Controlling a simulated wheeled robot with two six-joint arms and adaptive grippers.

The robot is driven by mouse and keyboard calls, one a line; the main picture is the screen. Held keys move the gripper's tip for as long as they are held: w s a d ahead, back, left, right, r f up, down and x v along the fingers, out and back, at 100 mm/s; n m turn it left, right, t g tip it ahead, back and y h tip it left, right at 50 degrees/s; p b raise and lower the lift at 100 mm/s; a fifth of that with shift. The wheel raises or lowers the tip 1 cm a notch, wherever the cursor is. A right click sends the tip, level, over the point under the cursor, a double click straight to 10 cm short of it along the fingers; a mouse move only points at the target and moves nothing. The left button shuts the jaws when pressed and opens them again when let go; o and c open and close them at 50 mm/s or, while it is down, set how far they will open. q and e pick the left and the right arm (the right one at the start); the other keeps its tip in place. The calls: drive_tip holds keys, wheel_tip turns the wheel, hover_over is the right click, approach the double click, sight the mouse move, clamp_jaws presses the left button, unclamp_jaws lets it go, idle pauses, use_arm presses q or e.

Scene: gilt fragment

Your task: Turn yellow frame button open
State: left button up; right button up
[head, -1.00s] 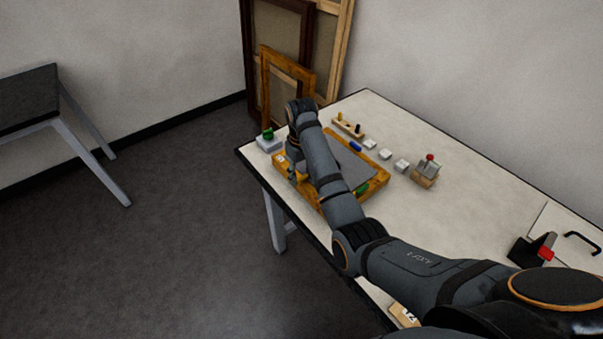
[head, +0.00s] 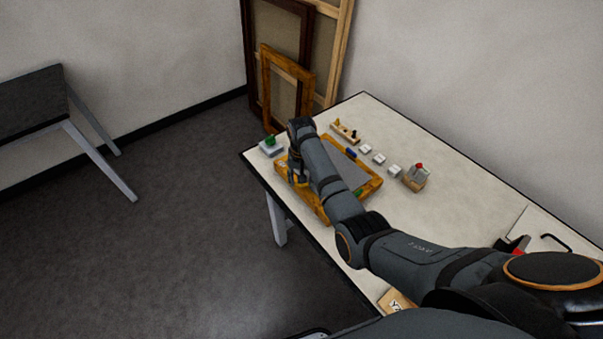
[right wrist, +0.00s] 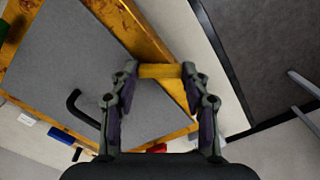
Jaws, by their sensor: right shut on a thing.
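The gilt frame (head: 318,207) lies flat on the table with a grey panel (head: 352,172) inside it. My right gripper (head: 298,180) is at the frame's left side in the head view. In the right wrist view the gripper (right wrist: 160,76) is shut on the yellow button (right wrist: 160,70), a bar held crosswise between the fingertips at the frame's edge. The frame's gold edge (right wrist: 118,28) and grey panel (right wrist: 65,55) also show there. My arm hides part of the frame in the head view. My left gripper is out of view.
White blocks (head: 379,159), a wooden peg rack (head: 345,132) and a red-topped block (head: 415,178) stand behind.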

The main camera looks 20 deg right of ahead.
drive_tip(key=m+p, duration=0.2)
drive_tip(key=m, duration=0.1)
drive_tip(key=shift+r, duration=0.1)
drive_tip(key=m+p, duration=0.1)
drive_tip(key=m, duration=0.1)
drive_tip(key=shift+m, duration=0.3)
drive_tip(key=shift+m+p, duration=0.95)
drive_tip(key=shift+m, duration=1.35)
drive_tip(key=shift+f, duration=0.2)
drive_tip(key=o, duration=1.2)
drive_tip(key=shift+c, duration=0.2)
drive_tip(key=shift+r, duration=0.1)
